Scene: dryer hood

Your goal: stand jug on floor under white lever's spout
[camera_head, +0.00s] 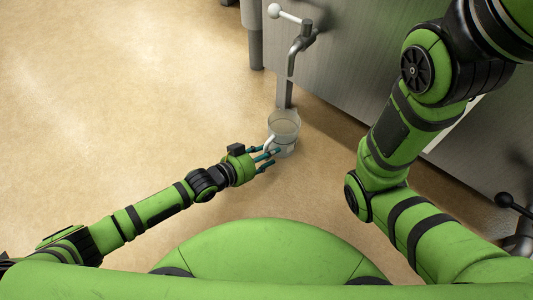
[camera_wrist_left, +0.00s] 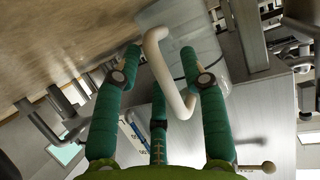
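The clear jug (camera_head: 285,124) with a white handle stands upright near the foot of the metal cabinet in the head view; it seems to rest on the floor. The white lever (camera_head: 274,10) sits above it, with a grey downturned spout (camera_head: 292,62). The spout's mouth is above the jug in the picture; exact alignment cannot be told. My left gripper (camera_head: 268,159) is at the jug's near side with its teal fingers spread. In the left wrist view, the handle (camera_wrist_left: 161,62) passes between the open fingers (camera_wrist_left: 160,60). My right gripper is out of frame.
Another tap with a black-knobbed lever (camera_head: 504,200) is at the right edge. The tan floor (camera_head: 120,100) is clear on the left. My right arm crosses the right side.

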